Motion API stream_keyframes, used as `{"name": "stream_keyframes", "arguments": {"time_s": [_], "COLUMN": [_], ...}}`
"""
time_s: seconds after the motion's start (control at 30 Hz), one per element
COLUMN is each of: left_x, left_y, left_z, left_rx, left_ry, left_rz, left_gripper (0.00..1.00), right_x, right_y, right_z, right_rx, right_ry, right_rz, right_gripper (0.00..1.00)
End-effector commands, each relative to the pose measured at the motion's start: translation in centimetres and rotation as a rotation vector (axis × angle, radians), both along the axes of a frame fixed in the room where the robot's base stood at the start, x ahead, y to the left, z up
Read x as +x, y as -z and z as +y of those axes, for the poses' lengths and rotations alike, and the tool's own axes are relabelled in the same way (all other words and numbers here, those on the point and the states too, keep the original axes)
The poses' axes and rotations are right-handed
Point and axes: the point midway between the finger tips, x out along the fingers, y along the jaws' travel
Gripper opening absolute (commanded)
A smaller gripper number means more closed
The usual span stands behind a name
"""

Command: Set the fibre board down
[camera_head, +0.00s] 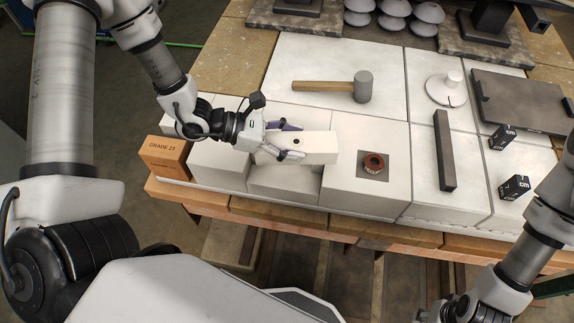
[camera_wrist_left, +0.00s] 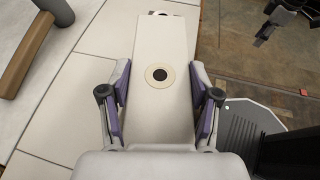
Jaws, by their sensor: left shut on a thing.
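The fibre board (camera_head: 318,148) appears as a pale, oblong piece with a small ringed hole. My left gripper (camera_head: 287,141) is shut on it across its width, a purple-padded finger on each side. The left wrist view shows the board (camera_wrist_left: 160,45) stretching forward between the fingers (camera_wrist_left: 161,108), with its dark hole near the middle. The board is over the white blocks at the front of the table; I cannot tell whether it touches them. My right gripper (camera_head: 448,308) is at the bottom right, partly cut off, and its opening is unclear.
A mallet (camera_head: 335,87) lies behind the board. A brown ring (camera_head: 374,163) sits on a dark square to its right. A dark bar (camera_head: 444,150), a white knobbed disc (camera_head: 446,90) and two black cubes (camera_head: 515,187) are farther right. An orange block (camera_head: 165,157) stands at the left.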

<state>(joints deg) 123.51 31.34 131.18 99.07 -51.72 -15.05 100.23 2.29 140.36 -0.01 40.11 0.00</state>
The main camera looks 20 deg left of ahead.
Motion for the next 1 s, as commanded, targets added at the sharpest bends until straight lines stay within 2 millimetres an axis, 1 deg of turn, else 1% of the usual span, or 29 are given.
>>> {"name": "stream_keyframes", "arguments": {"time_s": [0.03, 0.07, 0.17, 0.2, 0.27, 0.3, 0.4, 0.5, 0.57, 0.67, 0.77, 0.8, 0.9, 1.0], "left_x": [-1.6, -2.7, -6.7, -8.5, -11.3, -13.1, -16.0, -17.6, -18.0, -17.2, -15.4, -14.6, -12.8, -11.6], "left_y": [-0.3, -0.2, 0.0, 0.0, 0.2, 0.3, 0.8, 1.3, 1.6, 2.4, 3.1, 3.3, 3.5, 3.6], "left_z": [-0.7, -1.2, -2.7, -3.3, -4.1, -4.5, -5.0, -5.2, -5.1, -4.7, -3.9, -3.5, -2.7, -2.2], "left_rx": [-0.002, -0.003, -0.004, -0.004, -0.005, -0.005, -0.003, -0.002, -0.002, -0.001, -0.001, -0.002, -0.001, -0.005], "left_ry": [0.034, 0.055, 0.121, 0.143, 0.171, 0.184, 0.199, 0.207, 0.208, 0.205, 0.202, 0.202, 0.203, 0.207], "left_rz": [0.01, 0.011, 0.016, 0.018, 0.02, 0.021, 0.016, 0.009, 0.004, -0.004, -0.01, -0.013, -0.012, -0.009], "left_gripper": [0.21, 0.21, 0.21, 0.21, 0.21, 0.21, 0.21, 0.21, 0.21, 0.21, 0.21, 0.21, 0.21, 0.21], "right_x": [0.0, 0.0, 0.0, 0.0, 0.0, 0.0, 0.0, 0.0, 0.0, 0.0, 0.0, 0.0, 0.0, 0.0], "right_y": [-0.9, -1.2, -2.6, -3.3, -4.3, -4.8, -5.7, -6.1, -6.1, -4.8, -2.4, -1.3, 0.9, 3.2], "right_z": [0.0, 0.0, 0.0, 0.0, 0.0, 0.0, 0.0, 0.0, 0.0, 0.0, 0.0, 0.0, 0.0, 0.0], "right_rx": [0.0, 0.0, 0.0, 0.0, 0.0, 0.0, 0.0, 0.0, 0.0, 0.0, 0.0, 0.0, 0.0, 0.0], "right_ry": [0.0, 0.0, 0.0, 0.0, 0.0, 0.0, 0.0, 0.0, 0.0, 0.0, 0.0, 0.0, 0.0, 0.0], "right_rz": [0.0, 0.0, 0.0, -0.001, -0.001, -0.001, -0.001, 0.0, 0.0, -0.001, 0.0, 0.0, 0.0, 0.0], "right_gripper": [0.4, 0.4, 0.4, 0.4, 0.4, 0.4, 0.4, 0.4, 0.4, 0.4, 0.4, 0.4, 0.4, 0.4]}}
